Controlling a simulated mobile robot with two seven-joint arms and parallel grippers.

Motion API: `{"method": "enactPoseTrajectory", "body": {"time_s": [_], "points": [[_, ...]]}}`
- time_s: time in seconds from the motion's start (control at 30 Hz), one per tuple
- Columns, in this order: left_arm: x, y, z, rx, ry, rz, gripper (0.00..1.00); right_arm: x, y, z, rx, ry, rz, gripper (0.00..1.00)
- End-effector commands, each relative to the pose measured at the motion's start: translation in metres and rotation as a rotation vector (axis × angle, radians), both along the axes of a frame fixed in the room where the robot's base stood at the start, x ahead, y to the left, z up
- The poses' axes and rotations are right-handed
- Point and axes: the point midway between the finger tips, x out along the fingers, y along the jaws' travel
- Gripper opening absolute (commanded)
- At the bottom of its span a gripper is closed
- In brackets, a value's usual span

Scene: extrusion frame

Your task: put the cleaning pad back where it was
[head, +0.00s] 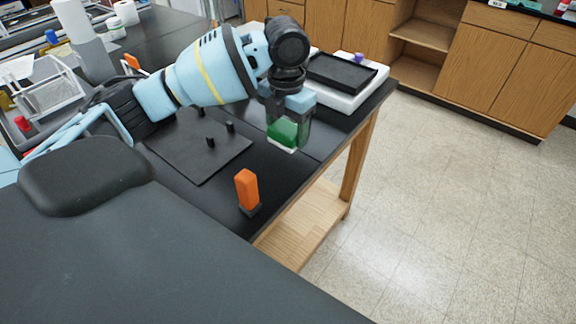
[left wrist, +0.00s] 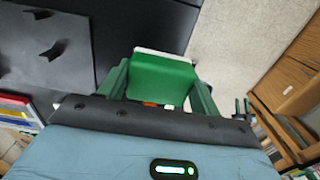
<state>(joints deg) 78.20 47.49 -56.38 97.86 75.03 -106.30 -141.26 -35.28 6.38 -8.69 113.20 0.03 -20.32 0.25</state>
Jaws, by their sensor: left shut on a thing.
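The cleaning pad (head: 283,135) is a green block with a white layer on its underside. My left gripper (head: 290,122) is shut on it and holds it above the black table, near the right edge. In the left wrist view the green pad (left wrist: 163,78) sits between the two green fingers, with its white edge at the far side. How high it hangs over the table is hard to tell. My right gripper is not in view.
A black plate (head: 198,150) with short black pegs lies left of the pad. An orange block on a dark base (head: 247,190) stands near the table's front edge. A white tray with a black inset (head: 343,75) is behind. Open floor (head: 430,190) lies to the right.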

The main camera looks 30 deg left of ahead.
Motion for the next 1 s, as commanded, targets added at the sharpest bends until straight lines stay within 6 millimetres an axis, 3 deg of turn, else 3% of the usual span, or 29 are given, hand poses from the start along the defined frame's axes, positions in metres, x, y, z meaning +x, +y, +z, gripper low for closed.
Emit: {"method": "enactPoseTrajectory", "body": {"time_s": [0.3, 0.63, 0.9, 1.0], "points": [[0.0, 0.0, -0.039, 0.0, 0.001, 0.001, 0.42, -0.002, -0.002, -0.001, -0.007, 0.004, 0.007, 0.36], [0.0, 0.0, -0.054, 0.0, -0.001, 0.001, 0.42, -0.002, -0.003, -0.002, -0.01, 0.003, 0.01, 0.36], [-0.001, 0.0, -0.092, 0.001, 0.001, 0.001, 0.42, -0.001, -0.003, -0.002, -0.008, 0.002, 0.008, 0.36], [0.0, 0.0, -0.098, 0.001, -0.002, 0.001, 0.42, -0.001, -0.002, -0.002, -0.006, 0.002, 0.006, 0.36]]}}
